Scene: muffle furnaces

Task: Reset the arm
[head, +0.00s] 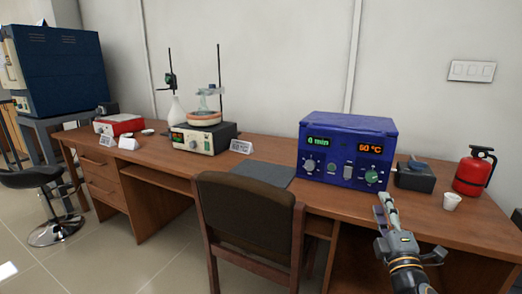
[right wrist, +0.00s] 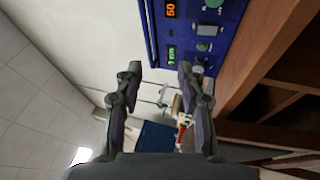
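My right gripper (head: 386,208) is in the lower right of the head view, in front of the desk and just below the blue furnace box. In the right wrist view its two fingers (right wrist: 158,78) stand apart with nothing between them, so it is open and empty. The blue box (head: 346,150) has lit displays reading "0 min" and "60 °C", with knobs below. Part of its front panel (right wrist: 218,58) shows sideways at the top of the right wrist view, beyond the fingers. My left gripper is in neither view.
The wooden desk (head: 270,172) runs along the wall, with a chair (head: 248,215) in front. A white cup (head: 451,201), red extinguisher (head: 473,172) and dark box (head: 415,178) stand right of the blue box. A stirrer (head: 203,138) stands farther left. Floor at lower left is partly clear.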

